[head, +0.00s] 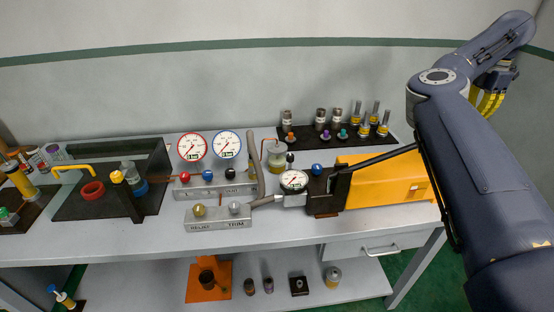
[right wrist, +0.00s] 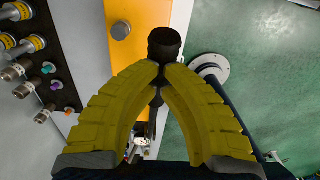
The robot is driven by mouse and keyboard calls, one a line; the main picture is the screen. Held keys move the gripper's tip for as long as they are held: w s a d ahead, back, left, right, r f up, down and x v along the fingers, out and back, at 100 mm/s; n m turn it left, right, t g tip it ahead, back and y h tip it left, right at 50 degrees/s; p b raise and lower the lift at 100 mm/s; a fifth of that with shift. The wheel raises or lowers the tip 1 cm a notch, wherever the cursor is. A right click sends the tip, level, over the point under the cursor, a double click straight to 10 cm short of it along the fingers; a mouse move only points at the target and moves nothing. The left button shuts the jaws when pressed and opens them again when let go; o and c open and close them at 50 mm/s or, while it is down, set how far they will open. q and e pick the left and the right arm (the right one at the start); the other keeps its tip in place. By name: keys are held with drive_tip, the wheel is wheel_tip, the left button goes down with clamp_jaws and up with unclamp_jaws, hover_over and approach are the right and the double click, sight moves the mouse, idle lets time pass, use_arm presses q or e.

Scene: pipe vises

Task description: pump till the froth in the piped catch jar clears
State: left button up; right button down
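The piped catch jar (head: 277,157) stands behind the valve blocks in the head view. A thin orange pipe runs beside it, and its contents look pale yellowish; froth is too small to make out. The yellow pump body (head: 385,182) is on the bench at right, with a long black lever (head: 375,161) slanting up to the right behind my arm. My right gripper (head: 482,108) is partly hidden by my arm in the head view. In the right wrist view its yellow fingers meet around the lever's neck, just below the dark knob (right wrist: 164,43). My left gripper is out of view.
A dial gauge (head: 293,181) sits left of the pump. Two round gauges (head: 210,146) stand above a block with coloured knobs; the relief and trim block (head: 218,217) lies in front. A black rack (head: 330,136) of fittings is behind. A dark tray (head: 88,206) is at left.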

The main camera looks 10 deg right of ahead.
drive_tip(key=shift+d+f, duration=0.25)
drive_tip(key=shift+f, duration=0.55)
drive_tip(key=shift+d+f, duration=0.2)
drive_tip(key=shift+f, duration=0.6)
drive_tip(key=shift+d+f, duration=0.25)
drive_tip(key=shift+f, duration=0.55)
drive_tip(key=shift+d+f, duration=0.25)
drive_tip(key=shift+f, duration=0.9)
drive_tip(key=shift+d+f, duration=0.2)
drive_tip(key=shift+f, duration=0.9)
drive_tip(key=shift+s, duration=0.1)
drive_tip(key=shift+d+f, duration=0.15)
drive_tip(key=shift+f, duration=1)
drive_tip(key=shift+d+f, duration=0.15)
drive_tip(key=shift+f, duration=1)
drive_tip(key=shift+a+r, duration=0.5)
drive_tip(key=shift+r, duration=2)
drive_tip(key=shift+a+r, duration=0.5)
drive_tip(key=shift+r, duration=2)
drive_tip(key=shift+a+r, duration=0.5)
drive_tip(key=shift+r, duration=2)
